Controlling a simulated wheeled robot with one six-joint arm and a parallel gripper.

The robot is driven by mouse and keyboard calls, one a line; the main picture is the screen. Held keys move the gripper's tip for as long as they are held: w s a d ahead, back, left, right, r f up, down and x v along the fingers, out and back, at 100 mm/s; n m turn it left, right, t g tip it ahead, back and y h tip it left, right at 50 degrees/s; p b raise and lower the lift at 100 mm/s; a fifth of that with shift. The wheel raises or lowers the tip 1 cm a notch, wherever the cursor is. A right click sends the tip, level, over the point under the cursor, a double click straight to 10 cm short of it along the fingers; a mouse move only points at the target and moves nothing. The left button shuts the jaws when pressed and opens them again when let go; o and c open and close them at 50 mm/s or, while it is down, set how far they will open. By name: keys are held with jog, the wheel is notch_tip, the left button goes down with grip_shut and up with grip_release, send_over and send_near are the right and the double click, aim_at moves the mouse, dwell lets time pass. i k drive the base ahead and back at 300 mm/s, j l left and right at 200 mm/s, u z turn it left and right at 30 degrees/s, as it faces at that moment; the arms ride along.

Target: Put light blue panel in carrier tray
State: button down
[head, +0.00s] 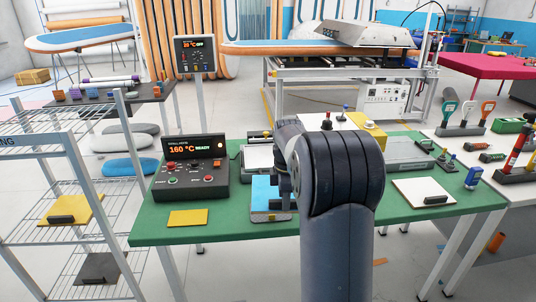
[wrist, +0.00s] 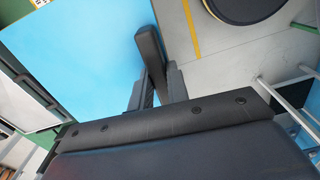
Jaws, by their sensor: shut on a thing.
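The light blue panel (head: 264,188) is over the green table in front of a shallow grey tray, left of my arm. It fills the upper left of the wrist view (wrist: 85,50) as a flat light blue face with a black bar handle (wrist: 149,48). My gripper (wrist: 158,88) is shut on that handle at the panel's edge. In the head view my arm covers part of the panel and most of the gripper. A grey tray-like frame (head: 410,152) lies on the table right of my arm; I cannot tell which tray is the carrier.
A control box reading 160 °C (head: 190,167) and a yellow sheet (head: 188,217) are on the green table (head: 230,236) at left. A white panel with a black handle (head: 422,190) lies at right. A wire rack (head: 75,225) stands left of the table.

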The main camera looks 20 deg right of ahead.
aim_at(269, 156)
jog(key=i+l, duration=0.15)
jog(key=i, duration=0.25)
jog(key=i+l, duration=0.2)
jog(key=i, duration=0.2)
jog(key=i+l, duration=0.15)
jog(key=i, duration=0.25)
